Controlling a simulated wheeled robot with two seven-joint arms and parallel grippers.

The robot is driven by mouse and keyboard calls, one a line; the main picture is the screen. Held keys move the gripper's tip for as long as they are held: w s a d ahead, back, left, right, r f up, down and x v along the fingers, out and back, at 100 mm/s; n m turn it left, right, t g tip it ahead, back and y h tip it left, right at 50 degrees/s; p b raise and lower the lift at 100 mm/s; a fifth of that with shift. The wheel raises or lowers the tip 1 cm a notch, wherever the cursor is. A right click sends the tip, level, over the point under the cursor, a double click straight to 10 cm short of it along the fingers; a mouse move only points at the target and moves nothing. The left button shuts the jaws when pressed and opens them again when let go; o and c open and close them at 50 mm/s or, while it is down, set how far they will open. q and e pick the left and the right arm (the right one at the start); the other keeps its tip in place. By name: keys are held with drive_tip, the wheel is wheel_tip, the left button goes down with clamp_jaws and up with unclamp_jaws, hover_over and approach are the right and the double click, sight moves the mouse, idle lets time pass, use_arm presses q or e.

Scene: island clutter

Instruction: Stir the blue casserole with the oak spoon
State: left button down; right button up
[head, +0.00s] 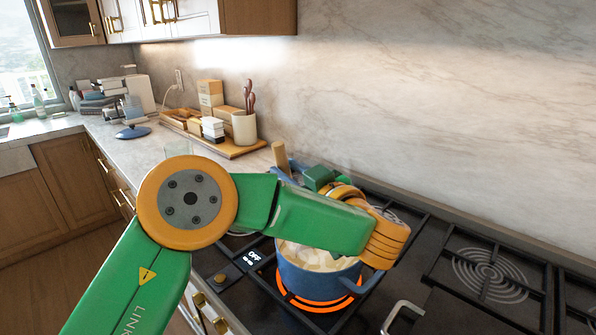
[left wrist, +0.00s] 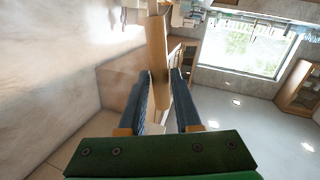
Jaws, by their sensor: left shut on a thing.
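The blue casserole (head: 318,283) stands on a glowing orange burner of the hob, with pale chunky food (head: 312,258) inside. My left gripper (head: 284,174) is above and behind the casserole, largely hidden by my green forearm. It is shut on the oak spoon (head: 279,153), whose handle sticks up past the blue fingers. In the left wrist view the spoon (left wrist: 156,45) stands between the two fingers (left wrist: 162,80). The spoon's lower end is hidden, so I cannot tell whether it touches the food. My right gripper is not in view.
A wooden tray (head: 245,150) with a utensil crock (head: 244,128) and boxes stands along the marble wall. A blue lid-like disc (head: 132,132) lies on the counter at left. A drinking glass (head: 178,149) is behind my arm. The right burner (head: 490,270) is clear.

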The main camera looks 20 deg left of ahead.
use_arm(q)
drive_tip(key=s+d+p, duration=0.1)
drive_tip(key=d+p, duration=0.1)
drive_tip(key=d, duration=0.5)
drive_tip(key=shift+d, duration=0.3)
idle(0.3)
idle(0.4)
